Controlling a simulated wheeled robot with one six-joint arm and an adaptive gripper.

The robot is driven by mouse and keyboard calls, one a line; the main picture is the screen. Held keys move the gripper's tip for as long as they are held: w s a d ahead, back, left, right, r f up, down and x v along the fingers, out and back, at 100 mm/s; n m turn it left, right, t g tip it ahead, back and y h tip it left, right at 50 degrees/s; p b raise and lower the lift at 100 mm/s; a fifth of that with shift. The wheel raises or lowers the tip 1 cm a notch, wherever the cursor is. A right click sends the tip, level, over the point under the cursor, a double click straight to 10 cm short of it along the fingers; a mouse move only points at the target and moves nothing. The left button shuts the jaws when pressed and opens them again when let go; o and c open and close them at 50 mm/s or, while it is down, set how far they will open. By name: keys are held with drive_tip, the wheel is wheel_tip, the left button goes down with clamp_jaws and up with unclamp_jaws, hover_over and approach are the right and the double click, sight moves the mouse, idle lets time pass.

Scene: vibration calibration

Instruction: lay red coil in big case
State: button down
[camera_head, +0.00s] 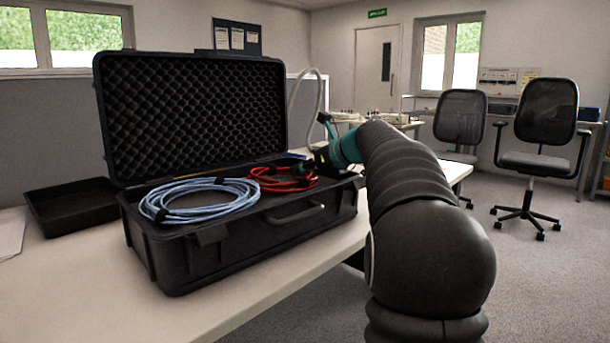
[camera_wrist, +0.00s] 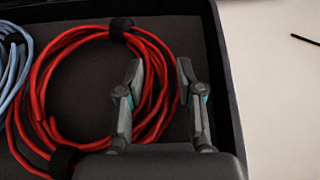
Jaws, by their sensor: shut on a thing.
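The red coil (camera_head: 283,180) lies in the right part of the open big case (camera_head: 172,257), beside a blue coil (camera_head: 200,201). My gripper (camera_head: 326,153) reaches over the case's right end. In the wrist view, my gripper (camera_wrist: 160,82) has its two fingers on either side of the right strands of the red coil (camera_wrist: 50,78) and is shut on them. The coil appears flat within the case walls, with dark ties at its top and lower left. The wrist view does not clearly show whether it touches the case floor. The gripper body hides the coil's lower right part.
The case lid (camera_head: 195,115) stands open at the back, lined with dark foam. A shallow black tray (camera_head: 75,210) sits on the table (camera_head: 75,290) left of the case. Table surface shows bare in front. Two office chairs (camera_head: 545,112) stand to the right.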

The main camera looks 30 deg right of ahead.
drive_tip(key=c, duration=0.7)
unclamp_jaws()
drive_tip(key=shift+f, duration=0.15)
drive_tip(key=shift+c, duration=0.2)
drive_tip(key=p+v, duration=0.1)
drive_tip(key=v, duration=1.1)
drive_tip(key=shift+p, duration=0.3)
